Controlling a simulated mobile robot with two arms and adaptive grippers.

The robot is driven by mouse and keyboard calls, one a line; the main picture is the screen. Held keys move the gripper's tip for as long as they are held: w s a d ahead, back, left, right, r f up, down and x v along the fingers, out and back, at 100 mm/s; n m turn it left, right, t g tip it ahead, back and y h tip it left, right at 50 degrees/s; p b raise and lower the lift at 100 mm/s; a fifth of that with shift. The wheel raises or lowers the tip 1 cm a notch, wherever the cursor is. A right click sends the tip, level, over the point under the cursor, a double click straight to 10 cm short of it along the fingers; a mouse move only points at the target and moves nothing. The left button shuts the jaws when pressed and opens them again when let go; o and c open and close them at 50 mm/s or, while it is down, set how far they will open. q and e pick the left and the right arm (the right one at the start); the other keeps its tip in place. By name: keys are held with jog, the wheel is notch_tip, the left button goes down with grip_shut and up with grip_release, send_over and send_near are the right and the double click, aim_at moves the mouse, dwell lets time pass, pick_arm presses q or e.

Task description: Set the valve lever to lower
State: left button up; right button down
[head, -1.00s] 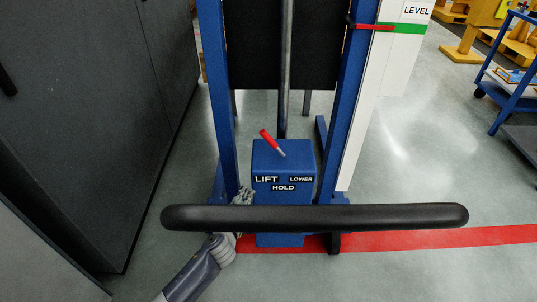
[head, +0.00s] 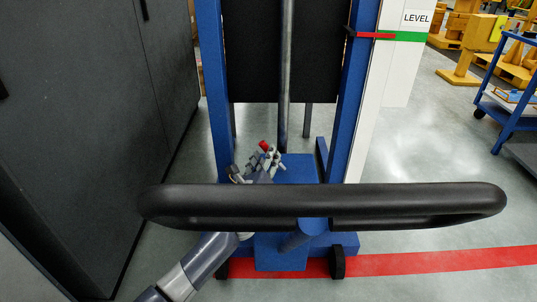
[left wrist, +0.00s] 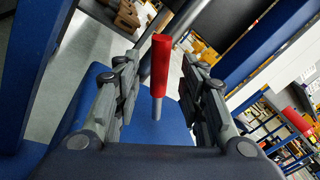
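The valve lever (left wrist: 160,68) has a red grip on a thin metal rod. In the left wrist view it stands between the two finger pads of my open left gripper (left wrist: 158,95), with gaps on both sides. In the head view my left gripper (head: 263,161) is at the top of the blue valve box (head: 298,168), around the lever; only the red tip (head: 264,145) shows there. The lever's lower part is hidden by the fingers. The box's position labels are hidden behind the black bar. My right gripper is not in view.
A thick black handle bar (head: 330,200) crosses in front of the box, above my left forearm. Blue mast posts (head: 357,100) flank the box. A red pointer (head: 376,35) meets the green band on the LEVEL board (head: 389,75). A dark cabinet (head: 90,130) stands left.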

pick_arm(q)
jog(key=shift+b+x, duration=0.65)
jog(key=shift+x, duration=1.45)
grip_shut()
